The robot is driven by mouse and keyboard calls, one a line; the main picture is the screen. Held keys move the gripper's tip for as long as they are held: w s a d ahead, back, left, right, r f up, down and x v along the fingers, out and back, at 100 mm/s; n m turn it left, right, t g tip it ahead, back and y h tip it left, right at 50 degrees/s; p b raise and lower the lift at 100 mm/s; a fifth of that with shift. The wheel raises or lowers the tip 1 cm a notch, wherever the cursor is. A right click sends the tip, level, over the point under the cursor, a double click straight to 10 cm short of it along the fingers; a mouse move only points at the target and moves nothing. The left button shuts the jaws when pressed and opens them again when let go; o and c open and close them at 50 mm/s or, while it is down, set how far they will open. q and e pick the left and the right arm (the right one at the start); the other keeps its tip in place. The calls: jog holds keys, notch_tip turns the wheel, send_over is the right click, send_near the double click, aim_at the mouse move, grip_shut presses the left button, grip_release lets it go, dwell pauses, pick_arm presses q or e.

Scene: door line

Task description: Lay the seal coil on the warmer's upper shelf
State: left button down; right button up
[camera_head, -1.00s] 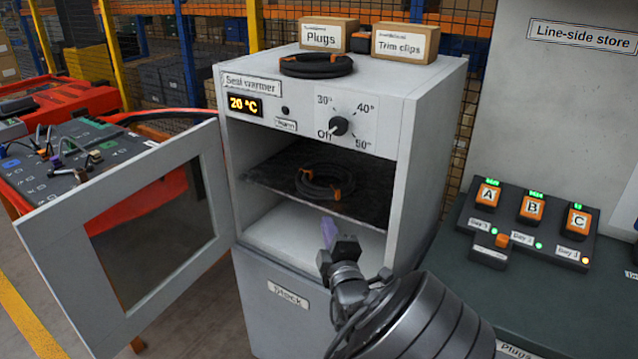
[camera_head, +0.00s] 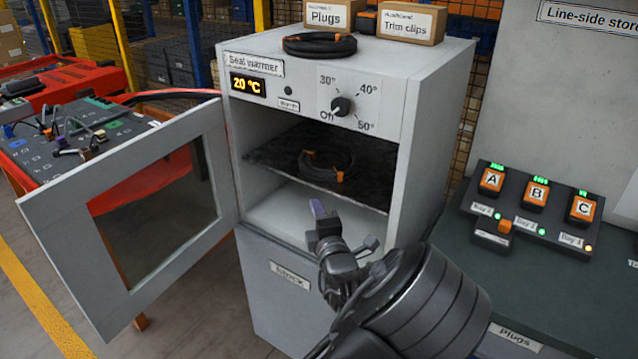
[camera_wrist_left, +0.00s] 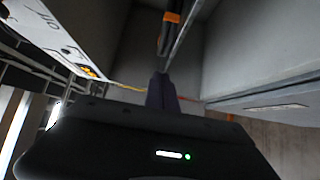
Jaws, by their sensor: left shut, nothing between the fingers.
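A black seal coil (camera_head: 318,176) with orange ties lies flat on the dark upper shelf (camera_head: 273,152) inside the seal warmer (camera_head: 420,130). Another black coil (camera_head: 320,47) lies on top of the warmer. My left gripper (camera_head: 317,209) is shut and empty, in front of the opening and below the shelf's front edge, apart from the coil in the head view. In the left wrist view, its closed purple fingertips (camera_wrist_left: 162,91) point toward the shelf, and a dark coil part with an orange tie (camera_wrist_left: 171,17) shows above them. My right gripper is out of view.
The warmer's glazed door (camera_head: 135,215) stands open to the left. The display (camera_head: 248,86) reads 20 °C and the dial (camera_head: 341,106) points to Off. Plugs (camera_head: 328,16) and Trim clips (camera_head: 408,24) boxes stand on top. A button panel (camera_head: 530,210) lies on the right bench.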

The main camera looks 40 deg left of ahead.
aim_at(326, 177)
pick_arm(q)
jog(key=x, duration=0.3)
jog(key=w+p+x, duration=0.1)
jog(key=x, duration=0.2)
jog(key=d+p+x, duration=0.1)
jog(key=x, duration=0.2)
jog(key=shift+w+d+r, duration=0.1)
jog(key=shift+w, duration=0.8)
jog(key=w+b, duration=0.2)
jog(key=w, duration=0.1)
jog(key=shift+f+b, duration=0.3)
jog(key=shift+b, duration=0.05)
jog(key=shift+w+r, duration=0.1)
jog(key=shift+w, duration=0.15)
jog(key=shift+r, duration=0.1)
